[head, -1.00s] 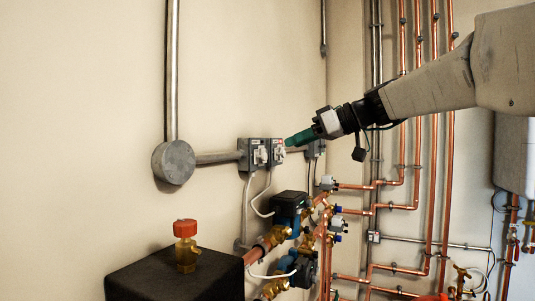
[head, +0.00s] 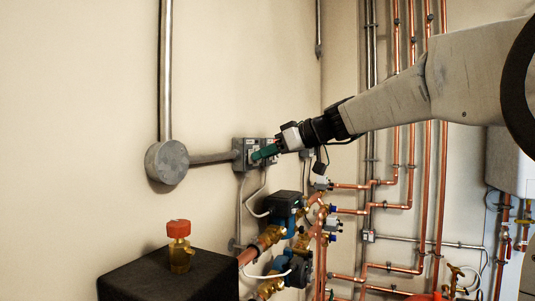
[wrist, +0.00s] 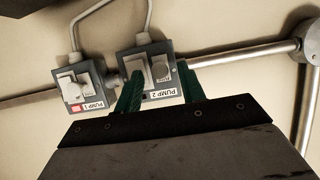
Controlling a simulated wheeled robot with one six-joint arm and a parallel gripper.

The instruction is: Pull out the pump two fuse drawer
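The right one (wrist: 160,71), probably the fuse drawer, lies between my green fingers. My gripper (wrist: 161,74) is open, one finger on each side. The left finger partly covers the other raised part. Contact cannot be told. In the head view my gripper (head: 254,156) reaches the left wall box (head: 237,153) and hides part of its face.
A second grey box labelled PUMP 1 (wrist: 82,92) sits close on the left in the wrist view, with a red indicator. Conduit runs to a round junction box (head: 167,161). Pumps (head: 285,203) and copper pipes (head: 340,278) are below. A dark block (head: 165,277) stands in front.

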